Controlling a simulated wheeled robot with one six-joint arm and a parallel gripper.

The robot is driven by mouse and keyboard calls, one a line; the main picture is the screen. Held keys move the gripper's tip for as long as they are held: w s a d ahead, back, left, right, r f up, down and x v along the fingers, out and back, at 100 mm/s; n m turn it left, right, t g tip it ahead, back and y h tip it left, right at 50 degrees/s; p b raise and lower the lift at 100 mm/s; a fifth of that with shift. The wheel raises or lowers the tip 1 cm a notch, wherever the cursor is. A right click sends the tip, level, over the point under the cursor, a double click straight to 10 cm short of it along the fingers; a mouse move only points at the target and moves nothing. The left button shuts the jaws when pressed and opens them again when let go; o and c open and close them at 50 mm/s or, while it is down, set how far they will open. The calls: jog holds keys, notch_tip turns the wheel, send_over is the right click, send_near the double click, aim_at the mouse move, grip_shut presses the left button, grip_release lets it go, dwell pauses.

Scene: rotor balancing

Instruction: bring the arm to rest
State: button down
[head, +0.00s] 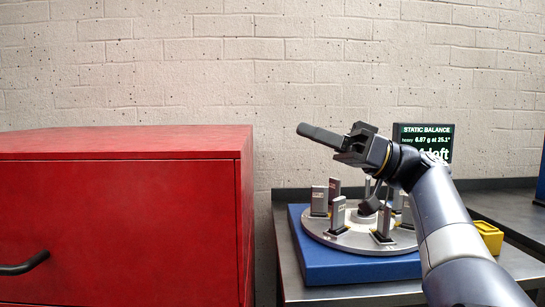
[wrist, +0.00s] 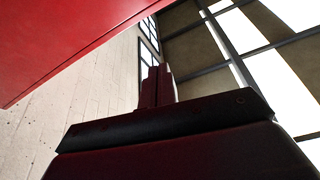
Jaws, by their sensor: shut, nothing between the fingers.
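My gripper (head: 318,134) is raised in front of the brick wall, with its fingers pointing left and slightly up. The fingers are together and hold nothing. In the wrist view the shut fingers (wrist: 157,86) point up the picture, toward windows and the ceiling. My arm comes in from the lower right of the head view and passes in front of part of the rotor disc (head: 335,240). The disc carries several upright grey blocks and lies on a blue base (head: 320,265). My gripper is apart from the disc, above it in the picture.
A large red cabinet (head: 120,220) fills the left side; its edge also shows in the wrist view (wrist: 70,40). A screen (head: 425,137) reads "STATIC BALANCE", heavy 6.87 g at 25.1°, partly hidden by my arm. A yellow bin (head: 489,235) stands right on the metal bench (head: 350,294).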

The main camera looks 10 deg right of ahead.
jog(key=w+a+b, duration=0.1)
jog(key=a+b, duration=0.2)
jog(key=a, duration=0.6)
jog(key=shift+a+f+b, duration=0.3)
jog(key=shift+f+b, duration=0.05)
jog(key=shift+b, duration=0.05)
jog(key=shift+f, duration=0.15)
dwell(0.3)
